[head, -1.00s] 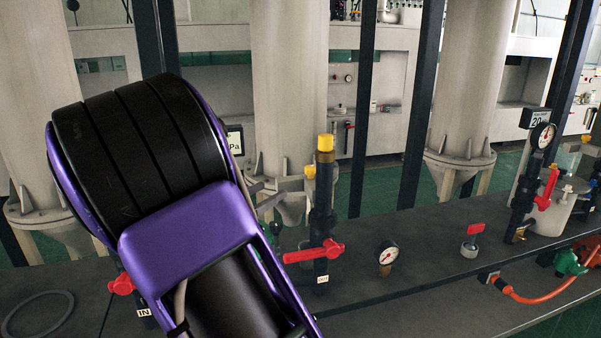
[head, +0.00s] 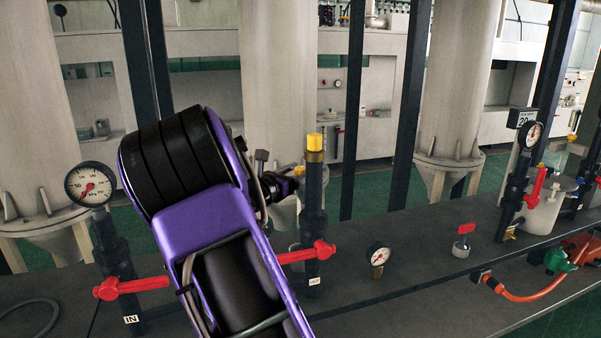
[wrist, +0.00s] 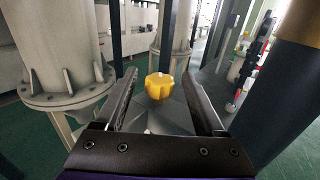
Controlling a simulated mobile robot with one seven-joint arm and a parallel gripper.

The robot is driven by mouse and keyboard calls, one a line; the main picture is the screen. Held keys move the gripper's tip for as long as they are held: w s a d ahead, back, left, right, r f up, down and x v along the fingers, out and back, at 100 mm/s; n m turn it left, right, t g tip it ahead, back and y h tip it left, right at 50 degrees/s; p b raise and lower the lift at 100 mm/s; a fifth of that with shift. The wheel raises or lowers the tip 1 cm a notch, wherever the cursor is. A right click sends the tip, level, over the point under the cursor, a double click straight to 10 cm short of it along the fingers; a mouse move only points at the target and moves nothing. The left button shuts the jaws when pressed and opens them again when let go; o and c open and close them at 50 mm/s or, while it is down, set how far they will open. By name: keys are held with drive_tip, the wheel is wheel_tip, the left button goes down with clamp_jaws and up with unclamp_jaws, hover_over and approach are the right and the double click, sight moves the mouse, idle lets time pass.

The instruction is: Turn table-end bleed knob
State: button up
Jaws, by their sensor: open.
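A yellow lobed knob (wrist: 159,87) shows in the middle of the wrist view, between the lines of my two fingers. It sits over a grey surface. My gripper (wrist: 159,76) is open, with a finger on each side of the knob and gaps visible on both sides. I cannot tell how far the fingertips reach past it. In the head view, a bit of yellow (head: 299,170), likely the same knob, shows beside my gripper (head: 290,187), left of the upright dark pipe. My arm and the pipe hide part of that area.
The dark pipe (head: 314,190) with a yellow top stands close to my gripper's right; its brass band (wrist: 299,20) fills the wrist view's upper right. Red valve handles (head: 130,287), a round gauge (head: 90,184), a small gauge (head: 378,256) and an orange hose (head: 530,298) line the bench.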

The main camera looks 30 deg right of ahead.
drive_tip(key=shift+d, duration=0.1)
clamp_jaws()
idle(0.3)
drive_tip(key=shift+r+p, duration=0.15)
drive_tip(key=shift+p, duration=0.3)
drive_tip(key=shift+r+m+g+h+p, duration=0.15)
drive_tip(key=shift+m+g+h+p, duration=0.25)
drive_tip(key=shift+g+p, duration=0.5)
drive_tip(key=m+g+p, duration=0.1)
drive_tip(key=p, duration=0.1)
drive_tip(key=shift+w+m+g+p, duration=0.1)
drive_tip(key=shift+m+g+p, duration=0.2)
drive_tip(key=shift+g+p, duration=0.1)
drive_tip(key=m+g+p, duration=0.2)
drive_tip(key=g, duration=0.1)
drive_tip(key=shift+g+h+p, duration=0.3)
drive_tip(key=shift+p, duration=0.1)
drive_tip(key=shift+f+m+g+p, duration=0.15)
drive_tip(key=shift+m+g+p, duration=0.3)
drive_tip(key=shift+m+g, duration=0.4)
drive_tip(key=shift+f+m+g+p, duration=0.15)
drive_tip(key=shift+m+g+p, duration=0.35)
drive_tip(key=shift+g, duration=0.95)
